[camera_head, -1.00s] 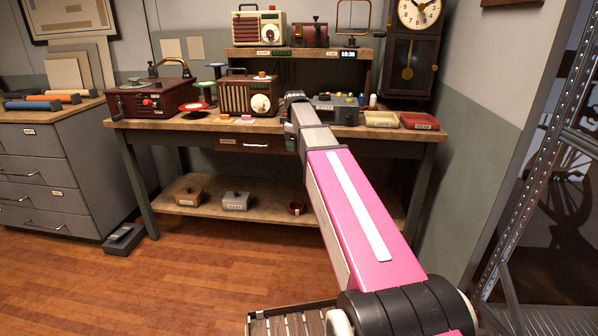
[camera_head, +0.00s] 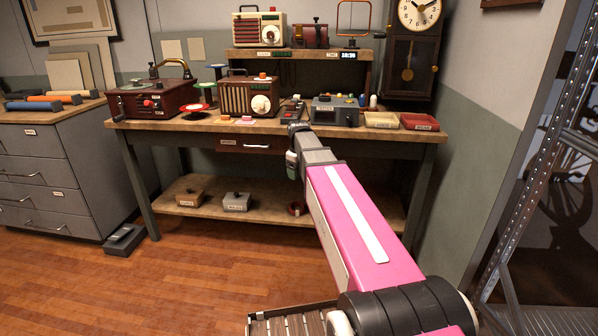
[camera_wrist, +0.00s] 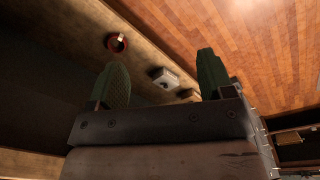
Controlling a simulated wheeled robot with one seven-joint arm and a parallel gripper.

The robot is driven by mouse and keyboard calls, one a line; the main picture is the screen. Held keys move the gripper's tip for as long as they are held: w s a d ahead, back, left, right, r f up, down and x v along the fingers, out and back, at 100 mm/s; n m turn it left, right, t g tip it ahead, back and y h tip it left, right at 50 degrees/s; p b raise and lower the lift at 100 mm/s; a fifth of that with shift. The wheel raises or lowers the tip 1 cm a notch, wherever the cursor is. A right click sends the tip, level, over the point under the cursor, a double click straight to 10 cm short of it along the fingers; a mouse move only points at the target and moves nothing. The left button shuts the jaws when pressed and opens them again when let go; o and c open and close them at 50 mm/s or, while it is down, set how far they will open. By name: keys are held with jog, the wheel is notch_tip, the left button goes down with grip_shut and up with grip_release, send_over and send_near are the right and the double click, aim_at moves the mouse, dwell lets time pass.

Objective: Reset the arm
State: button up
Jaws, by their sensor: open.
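My arm reaches forward in the head view, with a pink link stretching toward the workbench (camera_head: 200,126). My gripper (camera_wrist: 160,80) shows in the wrist view with its two green fingers spread apart and nothing between them. In the head view the end of the arm is in front of the bench's front edge, right of the drawer; the fingertips are hard to make out there. Beyond the fingers, the wrist view shows the lower shelf (camera_wrist: 150,45) with a red round container (camera_wrist: 117,42) and a grey box (camera_wrist: 164,78).
On the bench stand a brown radio (camera_head: 240,97), a grey device (camera_head: 335,111), a cream tray (camera_head: 381,120) and a red tray (camera_head: 419,122). A metal rack (camera_head: 530,150) stands at the right. The wooden floor (camera_head: 200,270) before the bench is mostly clear.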

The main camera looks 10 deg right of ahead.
jog(key=s+f+m, duration=0.7)
jog(key=s+f, duration=1.2)
jog(key=s, duration=0.3)
jog(key=shift+s+m+g, duration=0.35)
jog(key=shift+m+g, duration=0.05)
